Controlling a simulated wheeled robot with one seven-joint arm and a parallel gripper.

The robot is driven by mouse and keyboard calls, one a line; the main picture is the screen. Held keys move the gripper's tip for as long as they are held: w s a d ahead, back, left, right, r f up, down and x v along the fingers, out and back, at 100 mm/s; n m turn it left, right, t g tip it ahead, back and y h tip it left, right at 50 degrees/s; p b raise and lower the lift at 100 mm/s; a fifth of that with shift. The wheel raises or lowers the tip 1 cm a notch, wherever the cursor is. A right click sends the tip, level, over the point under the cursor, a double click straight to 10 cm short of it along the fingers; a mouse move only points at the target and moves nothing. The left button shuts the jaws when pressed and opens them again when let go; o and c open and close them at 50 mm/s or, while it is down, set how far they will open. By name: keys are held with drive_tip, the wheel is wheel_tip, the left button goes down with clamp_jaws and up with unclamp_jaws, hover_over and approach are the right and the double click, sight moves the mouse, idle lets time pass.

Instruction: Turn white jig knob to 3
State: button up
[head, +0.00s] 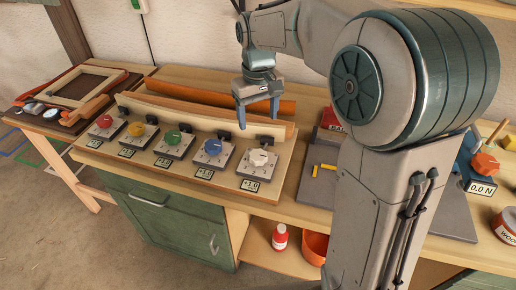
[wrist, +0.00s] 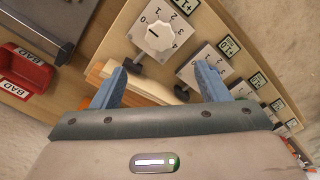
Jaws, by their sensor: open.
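The white jig knob (head: 259,157) is at the right end of a row of coloured knobs on the jig board (head: 170,185). In the wrist view the white knob (wrist: 158,37) sits on a pale plate with digits 0 to 4 around it. A short dark mark on it seems to face the 0 side, but is too small to be sure. My gripper (head: 258,121) is open and empty, above and behind the knob. In the wrist view the fingers of my gripper (wrist: 161,72) are apart, with the white knob beyond them, untouched.
Red (head: 104,121), yellow (head: 136,129), green (head: 173,137) and blue (head: 212,147) knobs line up to the left. Dark clamps and a bent lath (head: 200,117) run behind them. A red bin (wrist: 22,70) and a grey block stand beside the jig.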

sight(258, 155)
wheel_tip(258, 155, down, 14)
drive_tip(key=shift+r, duration=0.2)
drive_tip(key=shift+c, duration=0.2)
drive_tip(key=c, duration=0.9)
